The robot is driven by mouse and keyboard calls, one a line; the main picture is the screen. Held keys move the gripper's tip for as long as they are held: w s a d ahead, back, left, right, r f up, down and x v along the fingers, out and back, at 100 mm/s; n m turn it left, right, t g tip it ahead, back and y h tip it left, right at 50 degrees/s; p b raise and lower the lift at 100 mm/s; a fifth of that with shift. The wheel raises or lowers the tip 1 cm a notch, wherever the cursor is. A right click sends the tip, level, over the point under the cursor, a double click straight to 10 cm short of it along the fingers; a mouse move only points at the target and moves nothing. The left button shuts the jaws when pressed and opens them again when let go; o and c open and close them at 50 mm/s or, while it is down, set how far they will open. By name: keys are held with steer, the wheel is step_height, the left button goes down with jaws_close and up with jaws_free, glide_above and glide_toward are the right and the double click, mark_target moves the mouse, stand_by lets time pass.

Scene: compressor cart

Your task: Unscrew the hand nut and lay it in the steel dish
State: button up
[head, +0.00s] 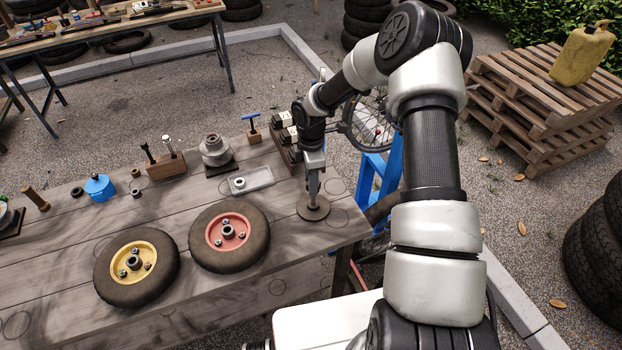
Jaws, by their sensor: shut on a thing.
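My gripper (314,196) points down at the right end of the wooden bench. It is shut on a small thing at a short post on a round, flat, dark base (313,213). The thing, apparently the hand nut, is mostly hidden by the fingers; I cannot tell how far it is on its thread. A shallow grey rectangular dish (262,176), apparently the steel dish, lies to the left of my gripper. A small ring-shaped metal piece (239,183) sits in its left part.
Two small wheels, one with a red hub (228,238) and one with a yellow hub (136,267), lie in front of the dish. A grey stacked fitting (214,150), a blue-handled tool (251,124) and a blue pot (99,187) stand behind. Bare bench lies between dish and gripper.

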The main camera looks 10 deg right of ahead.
steer(key=shift+s, duration=0.1)
steer(key=shift+s+f+n+p, duration=0.1)
steer(key=shift+n+p, duration=0.2)
steer(key=shift+n, duration=0.9)
steer(key=shift+n, duration=0.9)
steer(key=shift+r+p, duration=1.3)
steer(key=shift+r, duration=1.3)
